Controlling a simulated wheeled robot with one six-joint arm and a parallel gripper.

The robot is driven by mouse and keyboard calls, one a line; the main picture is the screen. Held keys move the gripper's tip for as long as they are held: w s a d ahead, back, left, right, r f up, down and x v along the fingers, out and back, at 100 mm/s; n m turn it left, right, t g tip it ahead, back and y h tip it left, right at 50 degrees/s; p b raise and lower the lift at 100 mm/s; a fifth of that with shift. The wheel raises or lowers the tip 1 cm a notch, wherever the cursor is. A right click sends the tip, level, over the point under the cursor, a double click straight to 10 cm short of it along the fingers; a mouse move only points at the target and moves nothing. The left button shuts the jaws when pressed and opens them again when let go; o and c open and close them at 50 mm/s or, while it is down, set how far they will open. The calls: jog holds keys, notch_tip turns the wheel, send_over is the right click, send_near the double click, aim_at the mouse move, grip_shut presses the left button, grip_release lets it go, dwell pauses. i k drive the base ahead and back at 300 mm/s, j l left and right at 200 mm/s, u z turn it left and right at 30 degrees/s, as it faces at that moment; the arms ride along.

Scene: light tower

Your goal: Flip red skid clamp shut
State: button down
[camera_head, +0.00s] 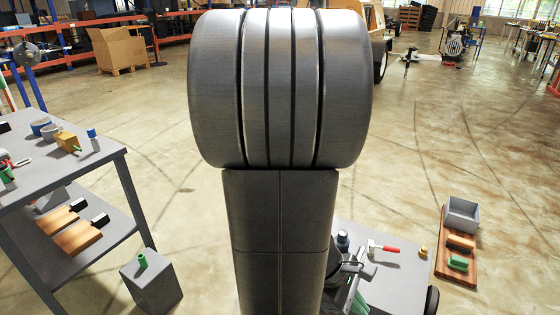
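The red skid clamp (386,249) is on the grey skid (405,283) at the lower right. Its red handle points right from a small pale metal body, and the view is too small to tell how far it is closed. My arm's large grey link fills the middle and hides the left part of the skid. Dark parts that look like my gripper (350,268) show just left of the clamp, partly behind the link. Its fingers cannot be made out clearly, nor whether they touch anything.
A dark round fitting (343,241) and a brass knob (422,252) are on the skid. A wooden board (456,270) with a grey bin (461,215) lies right of it. A grey workbench (60,165) stands left, with a grey block (151,285) near it. Open floor lies beyond.

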aim_at(371, 246)
jog(key=i+l+z, duration=0.1)
jog(key=i+l, duration=0.25)
jog(key=l, duration=0.15)
jog(key=i+l, duration=0.4)
jog(key=l+z, duration=0.05)
